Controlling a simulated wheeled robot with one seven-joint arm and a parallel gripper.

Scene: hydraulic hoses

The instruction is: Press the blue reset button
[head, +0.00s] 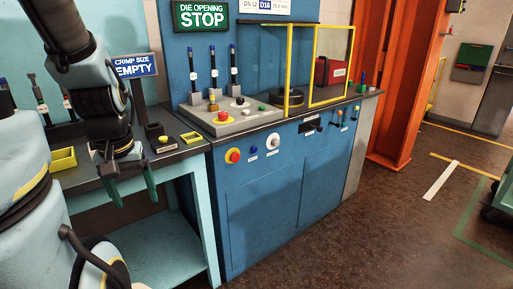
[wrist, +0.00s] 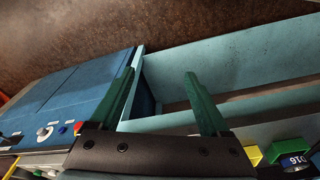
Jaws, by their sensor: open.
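My gripper (head: 131,184) is open and empty, pointing down in front of the light-blue bench at the left. Its two green fingers also show wide apart in the wrist view (wrist: 160,82). Then comes a white knob (head: 273,140), also at the left of the wrist view (wrist: 44,133).
The light-blue bench (head: 185,170) holds yellow bins (head: 63,159) and a small button box (head: 160,140). A grey control panel (head: 232,115) and a yellow-framed guard (head: 331,63) stand on the cabinet. The brown floor (head: 350,220) before the cabinet is clear.

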